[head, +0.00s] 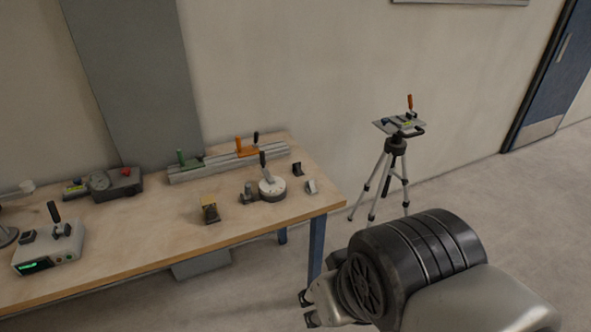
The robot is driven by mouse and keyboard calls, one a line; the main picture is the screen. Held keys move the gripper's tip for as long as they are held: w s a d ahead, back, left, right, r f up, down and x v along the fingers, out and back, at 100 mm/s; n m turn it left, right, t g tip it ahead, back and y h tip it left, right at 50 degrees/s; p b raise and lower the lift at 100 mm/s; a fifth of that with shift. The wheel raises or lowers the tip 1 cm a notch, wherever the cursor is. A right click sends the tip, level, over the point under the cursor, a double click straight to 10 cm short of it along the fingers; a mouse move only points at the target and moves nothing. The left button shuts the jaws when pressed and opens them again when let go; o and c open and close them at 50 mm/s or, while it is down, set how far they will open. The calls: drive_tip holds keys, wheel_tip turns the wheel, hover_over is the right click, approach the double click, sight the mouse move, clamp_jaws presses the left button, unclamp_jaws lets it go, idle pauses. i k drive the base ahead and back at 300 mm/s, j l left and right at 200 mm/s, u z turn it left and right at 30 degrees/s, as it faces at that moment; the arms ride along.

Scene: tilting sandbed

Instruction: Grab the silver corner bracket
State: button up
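A small silver piece that looks like the corner bracket (311,187) stands on the wooden table near its right end. It is small in the picture, so its exact shape is hard to tell. My gripper (306,308) is at the bottom of the view, in front of the table and well apart from the bracket. Its two dark fingertips are spread apart with nothing visible between them.
Beside the bracket are a round silver device with a black handle (272,188) and a small black bracket (298,169). An aluminium rail (228,164) lies behind. A tripod (395,165) stands right of the table (150,250).

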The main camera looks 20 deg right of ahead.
sight(309, 187)
drive_tip(key=i+l+u, duration=0.2)
drive_tip(key=i+l, duration=0.15)
drive_tip(key=i+l+u, duration=0.15)
drive_tip(key=i+l, duration=0.15)
drive_tip(key=i+l+u, duration=0.2)
drive_tip(key=l, duration=0.3)
drive_tip(key=i+l+u, duration=0.2)
drive_tip(key=i+l, duration=0.2)
drive_tip(key=l, duration=0.1)
